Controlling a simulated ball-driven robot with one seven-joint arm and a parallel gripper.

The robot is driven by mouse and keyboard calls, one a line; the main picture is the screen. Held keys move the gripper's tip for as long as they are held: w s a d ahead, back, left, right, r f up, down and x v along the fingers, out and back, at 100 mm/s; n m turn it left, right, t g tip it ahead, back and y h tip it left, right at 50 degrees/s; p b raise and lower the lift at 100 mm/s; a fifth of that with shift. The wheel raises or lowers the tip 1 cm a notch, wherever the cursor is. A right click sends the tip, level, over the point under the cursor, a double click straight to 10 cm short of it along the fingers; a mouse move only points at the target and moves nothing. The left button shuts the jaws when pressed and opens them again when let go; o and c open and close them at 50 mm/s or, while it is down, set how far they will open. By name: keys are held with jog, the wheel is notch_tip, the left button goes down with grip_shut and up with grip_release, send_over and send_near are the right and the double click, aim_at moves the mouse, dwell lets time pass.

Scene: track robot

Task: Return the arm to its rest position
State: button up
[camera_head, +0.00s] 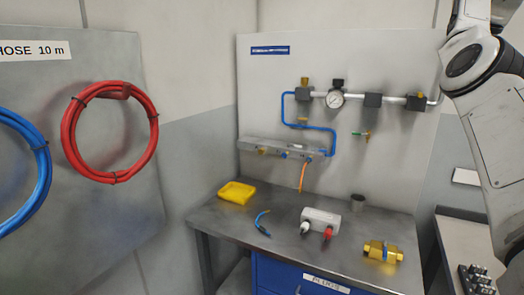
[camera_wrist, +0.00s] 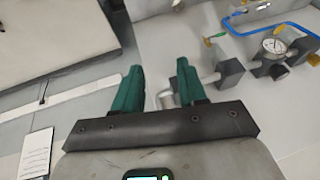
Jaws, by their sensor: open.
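My arm (camera_head: 488,110) shows at the right edge of the head view, its upper links beside the grey wall panel. My gripper (camera_wrist: 159,88) is in the wrist view, with two green fingers apart and nothing between them. Behind the fingers are the pale panel and part of its pipework. The gripper itself is not clearly seen in the head view.
A pressure gauge (camera_head: 334,99) is on the panel. A red hose coil (camera_head: 66,135) hangs left.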

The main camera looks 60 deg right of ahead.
jog(key=w+f+n+y, duration=0.1)
jog(key=w+f, duration=0.7)
jog(key=f, duration=0.3)
jog(key=w+f, duration=0.7)
jog(key=f, duration=0.5)
jog(key=w+a+f+n+g, duration=0.1)
jog(key=w+a+f, duration=0.35)
jog(key=f, duration=0.35)
jog(key=w+a+f+n, duration=0.2)
jog(key=w+a+f, duration=0.2)
jog(key=a+f, duration=0.25)
jog(key=w+a+f+n+g, duration=0.1)
jog(key=w+a+f, duration=0.35)
jog(key=f, duration=0.35)
jog(key=a+f+n, duration=0.3)
jog(key=a+f, duration=0.5)
jog(key=a, duration=0.4)
jog(key=a+f+n, duration=0.2)
jog(key=a+f, duration=0.5)
jog(key=a, duration=0.4)
jog(key=s+a+f+n+y, duration=0.1)
jog(key=s+a+n, duration=0.2)
jog(key=s+a, duration=0.4)
jog(key=s+a+f+n+y, duration=0.1)
jog(key=s+a, duration=0.6)
jog(key=a, duration=0.7)
jog(key=shift+s+f+n+y+b, duration=0.3)
jog(key=shift+f+n+b, duration=0.15)
jog(key=shift+f+n, duration=0.45)
jog(key=shift+r, duration=0.1)
